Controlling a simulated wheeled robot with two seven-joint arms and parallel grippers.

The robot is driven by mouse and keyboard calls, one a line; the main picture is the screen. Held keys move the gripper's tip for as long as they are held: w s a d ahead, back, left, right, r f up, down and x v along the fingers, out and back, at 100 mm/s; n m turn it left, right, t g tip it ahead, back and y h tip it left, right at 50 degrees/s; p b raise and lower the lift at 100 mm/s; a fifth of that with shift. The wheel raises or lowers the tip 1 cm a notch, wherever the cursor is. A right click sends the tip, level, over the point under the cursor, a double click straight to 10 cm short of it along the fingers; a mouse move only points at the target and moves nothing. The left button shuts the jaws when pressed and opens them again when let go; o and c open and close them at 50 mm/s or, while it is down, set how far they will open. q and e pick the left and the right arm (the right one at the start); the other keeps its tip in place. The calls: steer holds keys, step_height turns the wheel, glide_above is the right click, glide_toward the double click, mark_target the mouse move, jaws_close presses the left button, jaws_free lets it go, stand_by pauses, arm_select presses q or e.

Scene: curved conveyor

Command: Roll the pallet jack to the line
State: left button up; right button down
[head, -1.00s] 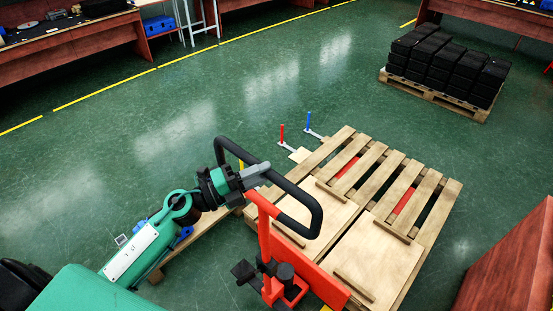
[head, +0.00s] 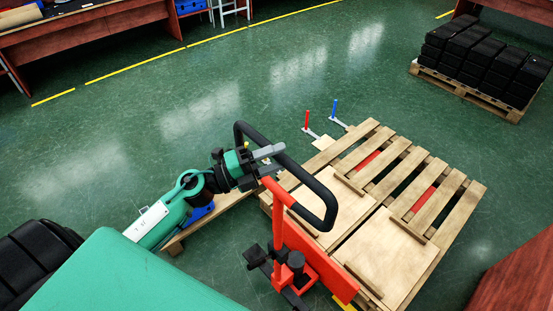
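The red pallet jack (head: 280,230) stands at the lower centre with its black loop handle (head: 318,190) tilted up. Its red forks show between the slats of a wooden pallet (head: 455,190), so they lie in the pallet. My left gripper (head: 276,158) is at the upper left part of the handle loop, with its grey fingers around the bar. It looks shut on the handle, though the contact is partly hidden. My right gripper is out of view.
Flat wooden boards (head: 395,255) lie on the pallet. A pallet of black boxes (head: 485,60) is at the back right. A reddish-brown block (head: 515,280) is at the lower right. Green floor is open at the left.

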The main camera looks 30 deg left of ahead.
arm_select(q)
steer(key=shift+f, duration=0.25)
steer(key=shift+s+a+f+b, duration=0.25)
steer(key=shift+s+a+b, duration=0.05)
steer(key=shift+b, duration=0.05)
steer(key=b+v, duration=0.5)
steer(key=v, duration=0.8)
steer(key=shift+r, duration=0.2)
steer(key=shift+w+r, duration=0.1)
